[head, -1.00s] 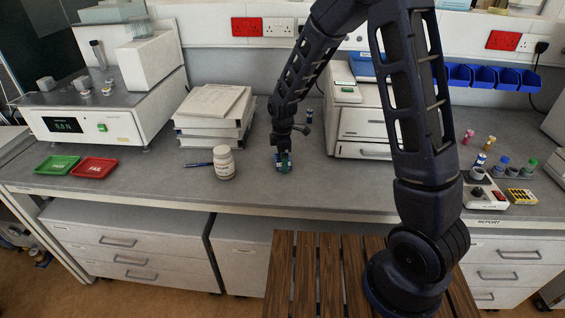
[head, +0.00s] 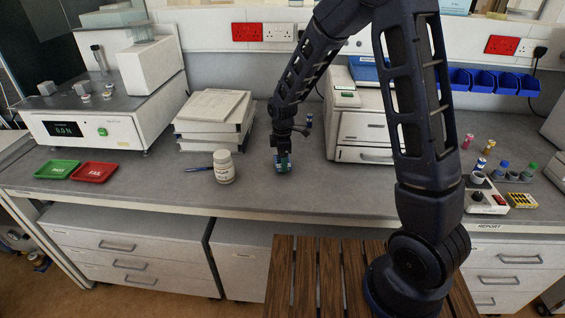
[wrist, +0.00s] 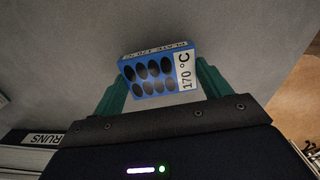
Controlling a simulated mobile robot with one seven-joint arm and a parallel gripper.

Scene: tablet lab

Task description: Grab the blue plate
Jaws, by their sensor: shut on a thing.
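The blue plate (wrist: 150,75) is a small blue block with dark oval wells and a white "170 °C" label on one end. In the wrist view it sits between the green fingers of my gripper (wrist: 163,82), which is shut on it with a finger at each end. In the head view my gripper (head: 283,163) points down over the middle of the grey bench, with a little of the blue plate (head: 282,169) showing at its tips. I cannot tell whether the plate touches the bench or is slightly above it.
A white machine (head: 360,130) stands close on the right. Green (head: 57,169) and red (head: 94,172) trays are at far left. The bench front is clear.

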